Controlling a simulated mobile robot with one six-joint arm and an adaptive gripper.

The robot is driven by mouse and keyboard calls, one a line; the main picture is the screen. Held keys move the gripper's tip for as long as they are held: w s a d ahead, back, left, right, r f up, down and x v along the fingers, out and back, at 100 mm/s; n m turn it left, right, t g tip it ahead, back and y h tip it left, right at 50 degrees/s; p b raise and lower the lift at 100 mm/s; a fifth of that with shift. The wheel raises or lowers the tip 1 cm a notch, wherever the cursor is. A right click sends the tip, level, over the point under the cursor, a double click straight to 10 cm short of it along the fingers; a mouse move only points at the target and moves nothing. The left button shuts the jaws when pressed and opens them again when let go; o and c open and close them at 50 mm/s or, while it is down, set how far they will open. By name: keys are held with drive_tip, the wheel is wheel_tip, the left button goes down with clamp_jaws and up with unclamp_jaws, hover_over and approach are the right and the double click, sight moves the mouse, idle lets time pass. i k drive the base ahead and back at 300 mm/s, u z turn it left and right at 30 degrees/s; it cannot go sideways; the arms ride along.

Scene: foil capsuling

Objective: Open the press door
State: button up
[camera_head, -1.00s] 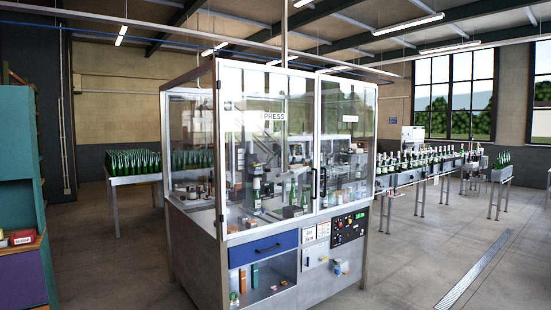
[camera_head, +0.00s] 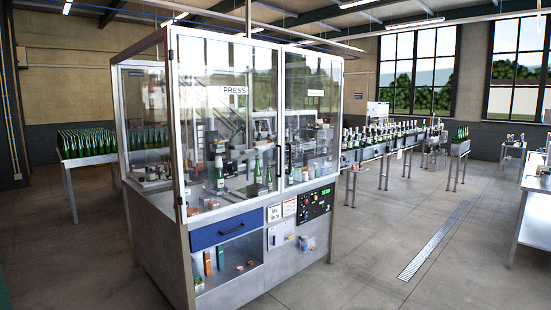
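The press machine stands left of centre as a glazed metal cabinet. Its front has a press door (camera_head: 214,130) with a "PRESS" label on the glass, and a second glazed door (camera_head: 310,115) to the right. Both look closed. Dark vertical handles (camera_head: 284,160) sit near where the two doors meet. Through the glass I see green bottles (camera_head: 257,170) and machine parts. My gripper is not in view, and neither is my arm.
Below the doors are a blue drawer (camera_head: 230,228), an open shelf and a control panel (camera_head: 315,205). A conveyor with bottles (camera_head: 390,140) runs behind to the right. A bottle table (camera_head: 72,183) stands left, a worktable (camera_head: 536,183) at the right edge. Floor in front right is clear.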

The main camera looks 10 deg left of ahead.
sight(224, 90)
drive_tip(key=u, duration=0.3)
drive_tip(key=i, duration=3.25)
drive_tip(key=z, duration=0.35)
